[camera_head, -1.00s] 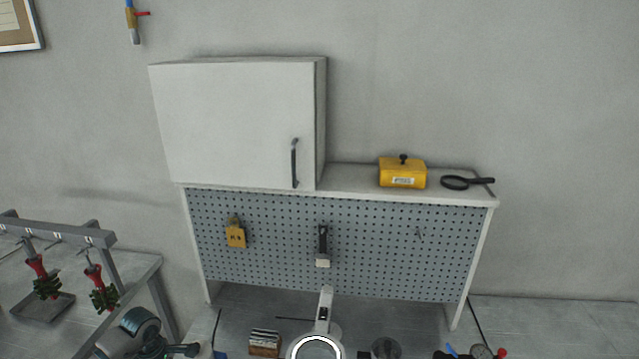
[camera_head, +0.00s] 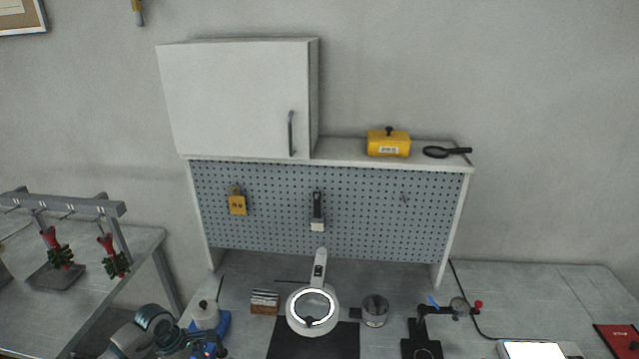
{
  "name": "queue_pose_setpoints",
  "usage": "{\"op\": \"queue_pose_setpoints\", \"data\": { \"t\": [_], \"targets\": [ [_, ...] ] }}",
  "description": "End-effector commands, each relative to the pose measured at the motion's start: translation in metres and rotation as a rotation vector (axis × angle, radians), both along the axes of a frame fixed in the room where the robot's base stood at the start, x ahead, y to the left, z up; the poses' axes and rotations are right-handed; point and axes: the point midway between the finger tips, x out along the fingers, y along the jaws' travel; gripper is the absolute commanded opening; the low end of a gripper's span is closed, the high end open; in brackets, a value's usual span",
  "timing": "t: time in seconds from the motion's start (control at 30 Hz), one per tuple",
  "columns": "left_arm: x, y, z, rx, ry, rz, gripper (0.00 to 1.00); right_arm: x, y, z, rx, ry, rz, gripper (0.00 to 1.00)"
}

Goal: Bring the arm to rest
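My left arm comes in at the bottom left of the head view, grey with teal rings. My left gripper (camera_head: 208,349) is dark and partly cut off by the bottom edge; its fingers cannot be made out clearly. My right arm and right gripper are not in view.
A ring-lamp magnifier (camera_head: 312,306) stands over a black mat (camera_head: 290,345). Nearby are a block stack (camera_head: 265,302), a glass (camera_head: 375,311) and a black stand (camera_head: 421,342). A white cabinet (camera_head: 240,100) and pegboard (camera_head: 270,200) are behind.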

Motion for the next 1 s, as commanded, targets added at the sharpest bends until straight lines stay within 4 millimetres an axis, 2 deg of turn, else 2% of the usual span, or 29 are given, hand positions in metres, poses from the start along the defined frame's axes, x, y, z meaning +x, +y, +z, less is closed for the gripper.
{"op": "queue_pose_setpoints", "data": {
  "t": [0.17,0.27,0.33,0.37,0.4,0.47,0.5,0.53,0.57,0.63,0.7,0.73,0.77,0.83,0.87,0.9,0.93,1.0],
  "targets": [
    [-0.001,-0.065,-0.008,-0.2,-0.035,0.004,0.57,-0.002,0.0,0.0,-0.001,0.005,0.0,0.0],
    [-0.003,-0.113,-0.007,-0.369,-0.049,0.028,0.57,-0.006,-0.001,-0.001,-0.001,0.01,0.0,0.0],
    [-0.008,-0.155,-0.002,-0.527,-0.049,0.063,0.57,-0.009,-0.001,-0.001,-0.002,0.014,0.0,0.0],
    [-0.01,-0.175,0.003,-0.611,-0.045,0.088,0.57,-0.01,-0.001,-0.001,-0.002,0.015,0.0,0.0],
    [-0.015,-0.204,0.013,-0.747,-0.032,0.134,0.57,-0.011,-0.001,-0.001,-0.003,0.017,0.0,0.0],
    [-0.022,-0.247,0.037,-0.995,0.008,0.245,0.57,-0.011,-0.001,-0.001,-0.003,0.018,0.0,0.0],
    [-0.024,-0.266,0.057,-1.164,0.046,0.344,0.57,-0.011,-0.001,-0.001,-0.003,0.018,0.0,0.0],
    [-0.024,-0.276,0.071,-1.286,0.08,0.428,0.57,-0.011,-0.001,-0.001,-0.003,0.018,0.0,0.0],
    [-0.023,-0.281,0.085,-1.403,0.119,0.518,0.57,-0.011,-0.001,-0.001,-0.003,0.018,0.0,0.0],
    [-0.017,-0.277,0.109,-1.656,0.227,0.763,0.57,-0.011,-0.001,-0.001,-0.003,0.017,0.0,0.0],
    [-0.008,-0.255,0.116,-1.873,0.351,1.048,0.57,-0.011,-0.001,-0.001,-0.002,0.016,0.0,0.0],
    [-0.005,-0.243,0.113,-1.953,0.408,1.183,0.57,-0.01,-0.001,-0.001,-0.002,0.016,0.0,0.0],
    [-0.002,-0.229,0.107,-2.024,0.465,1.325,0.57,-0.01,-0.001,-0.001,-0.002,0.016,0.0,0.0],
    [-0.004,-0.194,0.078,-2.148,0.603,1.685,0.57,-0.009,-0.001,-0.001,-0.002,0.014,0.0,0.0],
    [-0.008,-0.179,0.061,-2.182,0.662,1.849,0.57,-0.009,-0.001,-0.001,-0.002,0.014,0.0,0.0],
    [-0.019,-0.161,0.034,-2.206,0.735,2.078,0.57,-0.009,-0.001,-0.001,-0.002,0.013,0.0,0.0],
    [-0.029,-0.149,0.014,2.067,-0.734,-2.103,0.57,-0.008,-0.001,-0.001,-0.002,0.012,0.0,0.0],
    [-0.059,-0.129,-0.03,1.725,-0.695,-2.077,0.57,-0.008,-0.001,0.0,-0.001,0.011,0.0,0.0]
  ]
}}
